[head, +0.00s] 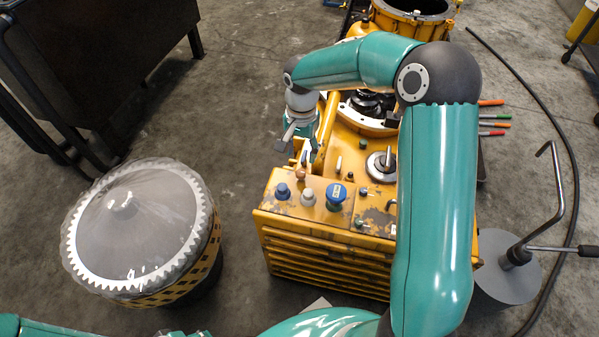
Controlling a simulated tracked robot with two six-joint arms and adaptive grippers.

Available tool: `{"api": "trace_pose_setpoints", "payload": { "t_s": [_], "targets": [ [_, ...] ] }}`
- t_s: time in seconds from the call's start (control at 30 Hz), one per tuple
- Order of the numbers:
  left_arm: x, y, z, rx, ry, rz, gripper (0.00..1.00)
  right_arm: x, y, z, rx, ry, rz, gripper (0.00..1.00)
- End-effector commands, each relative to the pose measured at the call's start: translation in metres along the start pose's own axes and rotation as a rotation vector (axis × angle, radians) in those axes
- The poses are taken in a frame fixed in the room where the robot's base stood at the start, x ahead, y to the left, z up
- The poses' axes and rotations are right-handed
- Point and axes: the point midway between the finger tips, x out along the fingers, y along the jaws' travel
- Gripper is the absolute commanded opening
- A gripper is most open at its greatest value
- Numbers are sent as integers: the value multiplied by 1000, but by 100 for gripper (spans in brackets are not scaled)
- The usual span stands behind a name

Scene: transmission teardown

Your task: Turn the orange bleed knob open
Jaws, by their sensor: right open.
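A small orange-brown knob (300,174) stands on the top of the yellow machine housing (335,262), behind a row of blue and grey knobs. My right arm arches over the housing from the lower right. My right gripper (297,158) points down just behind and above the orange-brown knob, and its jaws are open. I cannot tell whether a fingertip touches the knob. Part of my left arm shows along the bottom left edge, but its gripper is outside the picture.
A dark blue knob (283,190), a grey knob (308,197) and a larger blue knob (336,194) stand close in front. A wrapped toothed gear on a drum (135,225) is at left. A grey cylinder with a bent rod (508,275) is at right.

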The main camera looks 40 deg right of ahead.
Motion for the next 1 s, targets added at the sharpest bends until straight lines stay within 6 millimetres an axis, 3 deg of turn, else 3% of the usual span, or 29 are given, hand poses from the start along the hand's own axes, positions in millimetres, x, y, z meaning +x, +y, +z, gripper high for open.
{"api": "trace_pose_setpoints", "payload": {
  "t_s": [0.03, 0.2, 0.4, 0.83, 1.0],
  "targets": [
    [5, -2, 0, 0, 0, 0, 40, 16, 1, 0, 1, -3, 4, 54],
    [12, -4, 0, 0, 0, 0, 40, 49, 1, 0, 1, -2, 3, 54],
    [17, -6, 0, 0, 0, 0, 40, 74, 1, 0, 1, -1, 1, 54],
    [17, -6, 0, 0, 0, 0, 40, 82, 1, 0, 2, 0, -1, 54],
    [17, -6, 0, 0, 0, 0, 40, 82, 1, 0, 2, 0, -1, 25]
  ]
}}
